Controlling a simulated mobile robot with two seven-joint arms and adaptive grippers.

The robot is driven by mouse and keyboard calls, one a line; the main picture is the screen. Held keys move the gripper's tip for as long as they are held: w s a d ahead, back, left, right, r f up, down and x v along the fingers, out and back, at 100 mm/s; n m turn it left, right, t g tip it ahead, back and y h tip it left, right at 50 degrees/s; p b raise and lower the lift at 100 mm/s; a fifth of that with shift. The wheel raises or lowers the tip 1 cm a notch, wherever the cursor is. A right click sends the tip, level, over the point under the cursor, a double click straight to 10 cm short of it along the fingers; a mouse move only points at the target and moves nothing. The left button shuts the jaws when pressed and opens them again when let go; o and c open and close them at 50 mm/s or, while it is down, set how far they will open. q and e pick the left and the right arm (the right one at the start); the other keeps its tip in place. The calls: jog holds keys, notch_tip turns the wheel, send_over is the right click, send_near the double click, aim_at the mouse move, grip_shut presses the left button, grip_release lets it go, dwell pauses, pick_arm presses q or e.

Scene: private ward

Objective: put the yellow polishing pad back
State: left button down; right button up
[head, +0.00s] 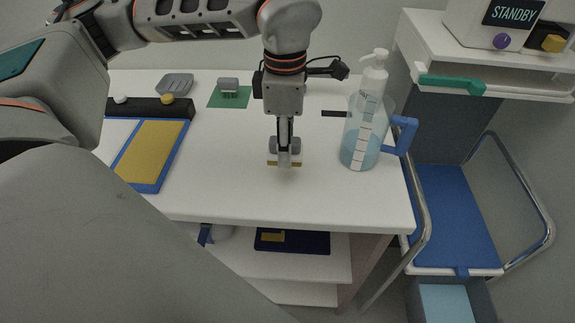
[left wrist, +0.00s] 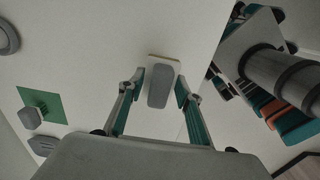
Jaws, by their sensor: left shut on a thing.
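The yellow polishing pad (head: 272,163) is a small white block with a grey grip on top and a thin yellow edge underneath. My left gripper (head: 285,158) comes down from above and is shut on the grey grip. In the left wrist view the pad (left wrist: 164,62) sits between the fingertips (left wrist: 160,88), over the white tabletop. I cannot tell whether it touches the table. Its yellow underside is mostly hidden. My right gripper is not in view.
A green mat (head: 214,98) bears a grey-handled brush (head: 228,84) at the back, beside a grey dish (head: 175,84). A dark blue tray (head: 320,243) is on the shelf below. The table's front middle is clear.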

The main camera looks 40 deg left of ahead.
aim_at(286, 178)
pick_arm(q)
notch_tip(286, 178, down, 2)
jog(key=shift+f, duration=0.1)
jog(key=shift+f+b, duration=0.35)
jog(key=shift+f, duration=1.6)
jog(key=shift+f, duration=0.1)
jog(key=c, duration=1.4)
grip_release()
jog(key=shift+f, duration=0.1)
